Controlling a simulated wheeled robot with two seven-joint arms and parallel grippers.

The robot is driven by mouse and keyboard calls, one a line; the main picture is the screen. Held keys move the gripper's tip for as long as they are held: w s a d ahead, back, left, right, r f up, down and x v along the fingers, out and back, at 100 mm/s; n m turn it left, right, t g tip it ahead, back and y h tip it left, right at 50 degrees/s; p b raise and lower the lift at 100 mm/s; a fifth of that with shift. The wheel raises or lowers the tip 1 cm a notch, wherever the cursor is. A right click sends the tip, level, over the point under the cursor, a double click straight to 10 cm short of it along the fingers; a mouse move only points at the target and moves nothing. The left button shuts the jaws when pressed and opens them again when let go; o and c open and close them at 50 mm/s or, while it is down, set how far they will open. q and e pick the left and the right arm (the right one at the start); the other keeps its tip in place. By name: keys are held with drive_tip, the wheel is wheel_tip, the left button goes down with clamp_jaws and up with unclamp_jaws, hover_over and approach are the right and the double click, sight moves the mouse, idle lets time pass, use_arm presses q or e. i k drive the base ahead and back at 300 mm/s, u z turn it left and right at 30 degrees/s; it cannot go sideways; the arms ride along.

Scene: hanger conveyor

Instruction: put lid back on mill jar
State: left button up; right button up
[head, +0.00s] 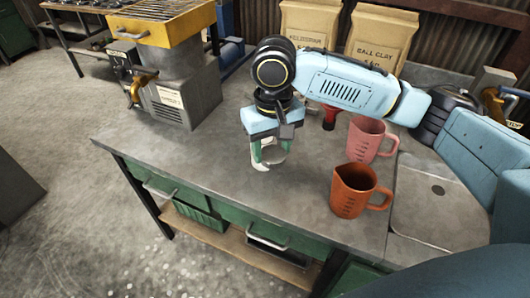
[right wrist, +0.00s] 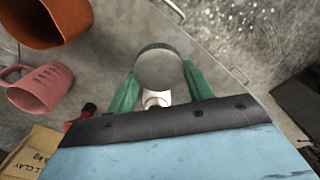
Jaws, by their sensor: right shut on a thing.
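My right gripper (head: 268,158) points down over the left-middle part of the workbench (head: 200,168). Its green fingers (right wrist: 157,90) are shut on a round, grey, disc-like thing (right wrist: 160,68), which looks like the lid. A small white part shows between the disc and my palm in the right wrist view. In the head view the held thing is mostly hidden by the fingers. I cannot tell how far it is above the bench. I cannot make out the mill jar as a separate thing in either view. My left gripper is not in view.
An orange measuring jug (head: 352,192) and a pink one (head: 371,140) stand right of my gripper. A red-and-black object (head: 330,118) is behind it. Two clay bags (head: 380,40) stand at the back. A grey machine with a yellow top (head: 168,30) stands at the left. The front-left bench is clear.

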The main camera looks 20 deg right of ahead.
sight(272, 140)
drive_tip(key=z, duration=0.55)
drive_tip(key=k, duration=1.25)
drive_tip(key=u, duration=0.2)
drive_tip(key=i, duration=1.7)
drive_tip(key=z, duration=0.7)
